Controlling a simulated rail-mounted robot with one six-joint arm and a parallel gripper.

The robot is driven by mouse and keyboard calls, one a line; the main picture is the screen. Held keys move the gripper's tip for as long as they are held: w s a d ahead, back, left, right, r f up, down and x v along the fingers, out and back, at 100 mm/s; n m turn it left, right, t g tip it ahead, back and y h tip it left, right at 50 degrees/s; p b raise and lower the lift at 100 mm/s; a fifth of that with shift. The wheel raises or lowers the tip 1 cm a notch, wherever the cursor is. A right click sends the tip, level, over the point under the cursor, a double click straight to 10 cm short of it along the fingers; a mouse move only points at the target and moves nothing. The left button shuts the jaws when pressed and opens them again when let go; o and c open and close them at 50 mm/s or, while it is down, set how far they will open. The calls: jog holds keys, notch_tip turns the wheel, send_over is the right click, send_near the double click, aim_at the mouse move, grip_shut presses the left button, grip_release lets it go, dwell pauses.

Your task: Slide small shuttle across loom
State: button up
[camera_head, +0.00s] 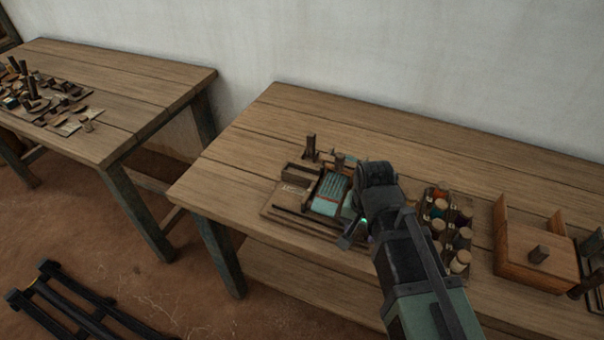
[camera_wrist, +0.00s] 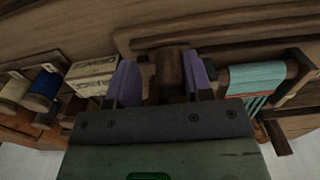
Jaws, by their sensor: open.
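The small tabletop loom (camera_head: 328,206) stands on the right-hand table, with teal cloth and red threads. The teal cloth (camera_wrist: 257,77) also shows on the right in the wrist view. My gripper (camera_head: 352,232) is over the loom's right part. In the wrist view its purple fingers (camera_wrist: 162,78) are spread apart. A dark brown wooden piece (camera_wrist: 170,72) shows between them; I cannot tell whether they touch it or whether it is the small shuttle. My arm hides the loom's right end in the head view, and no shuttle is clearly made out there.
A rack of thread spools (camera_head: 440,225) stands right of my arm. A wooden box (camera_head: 537,252) is farther right. A pale labelled block (camera_wrist: 93,75) and a blue spool (camera_wrist: 45,83) lie left of my gripper in the wrist view. The table's left end is clear.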

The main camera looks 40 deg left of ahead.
jog(key=shift+d, duration=0.15)
jog(key=shift+a, duration=0.4)
jog(key=shift+o, duration=0.8)
notch_tip(320, 180, up, 7)
jog(key=p, duration=0.6)
jog(key=shift+f+p, duration=0.1)
jog(key=shift+p, duration=0.3)
jog(key=shift+f, duration=0.15)
